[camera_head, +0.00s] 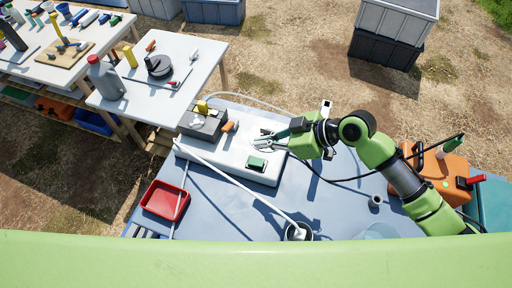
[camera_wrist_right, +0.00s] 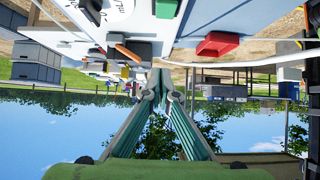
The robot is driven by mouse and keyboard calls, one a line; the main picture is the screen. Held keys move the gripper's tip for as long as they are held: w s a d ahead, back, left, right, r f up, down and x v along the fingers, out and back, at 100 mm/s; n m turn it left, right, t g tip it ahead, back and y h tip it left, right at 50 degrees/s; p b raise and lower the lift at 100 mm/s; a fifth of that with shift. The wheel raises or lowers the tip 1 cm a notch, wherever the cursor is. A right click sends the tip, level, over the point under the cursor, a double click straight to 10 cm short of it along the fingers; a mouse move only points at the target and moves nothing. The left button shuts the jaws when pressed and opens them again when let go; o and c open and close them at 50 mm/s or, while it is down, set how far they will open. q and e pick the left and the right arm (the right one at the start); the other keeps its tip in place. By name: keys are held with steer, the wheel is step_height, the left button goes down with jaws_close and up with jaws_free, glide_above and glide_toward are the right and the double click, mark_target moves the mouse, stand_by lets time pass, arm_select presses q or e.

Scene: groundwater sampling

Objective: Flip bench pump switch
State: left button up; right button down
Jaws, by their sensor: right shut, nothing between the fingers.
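A white bench unit (camera_head: 225,158) stands on the blue-grey bench. A green switch-like block (camera_head: 257,163) in a dark frame sits near its front right end; it also shows in the wrist view (camera_wrist_right: 166,8). An orange lever-like piece (camera_head: 229,127) stands at the unit's back edge, beside a grey box (camera_head: 205,124) with a yellow part on top. My right gripper (camera_head: 263,143) is shut and empty over the unit's right part, behind the green block and right of the orange piece. Its fingertips meet in the wrist view (camera_wrist_right: 160,88). Whether they touch the unit is unclear. My left gripper is out of view.
A red tray (camera_head: 165,200) lies at the bench's left. A white rod (camera_head: 235,183) slants across the unit's front to a dark cup (camera_head: 299,232). An orange case (camera_head: 443,170) with a black cable stands at right. A white table (camera_head: 140,98) stands behind left.

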steer(key=r, duration=0.1)
steer(key=d+r, duration=0.2)
steer(key=r, duration=0.1)
steer(key=shift+s+d+b, duration=0.2)
steer(key=shift+s+b, duration=0.1)
steer(key=shift+s, duration=0.1)
